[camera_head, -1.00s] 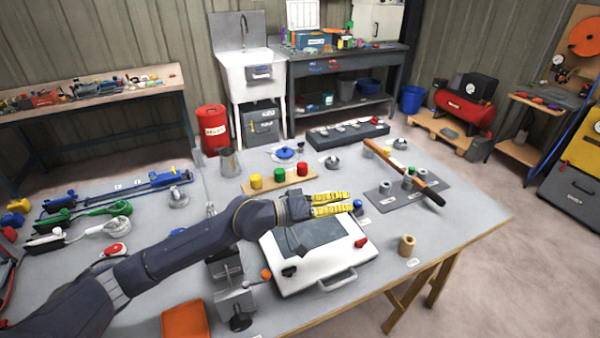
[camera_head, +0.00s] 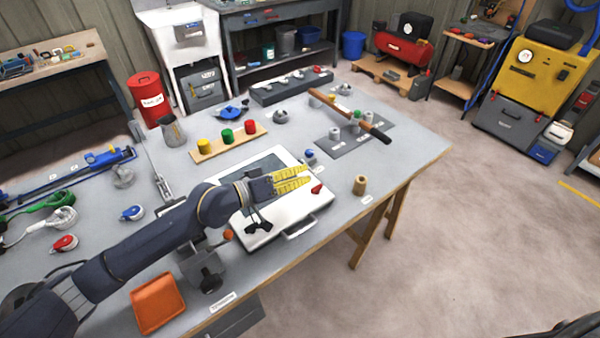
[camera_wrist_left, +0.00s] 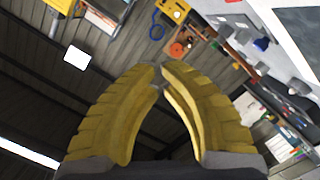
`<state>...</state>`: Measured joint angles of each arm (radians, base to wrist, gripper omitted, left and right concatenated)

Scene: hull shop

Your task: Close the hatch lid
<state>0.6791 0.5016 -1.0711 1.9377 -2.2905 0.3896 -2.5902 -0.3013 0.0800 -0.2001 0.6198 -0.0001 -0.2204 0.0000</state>
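The hatch lid (camera_head: 287,213) is a white panel with rounded corners and a dark grey pane (camera_head: 262,167). It lies about flat on the workbench, with a grey handle (camera_head: 300,229) at its front edge. A red knob (camera_head: 317,188) sits at its right side and a black knob (camera_head: 258,227) at its front left. I cannot tell whether it is fully down. My left gripper (camera_head: 308,176) hangs over the lid's right part, near the red knob, and hides some of it. In the wrist view its yellow fingers (camera_wrist_left: 160,68) meet at the tips with nothing between them. My right gripper is out of view.
Behind the lid is a wooden strip (camera_head: 245,142) with yellow, green and red cylinders. A hammer (camera_head: 345,113) lies at the back right. A blue knob (camera_head: 309,154) and a tan cylinder (camera_head: 360,185) stand right of the lid, an orange tray (camera_head: 157,303) at front left.

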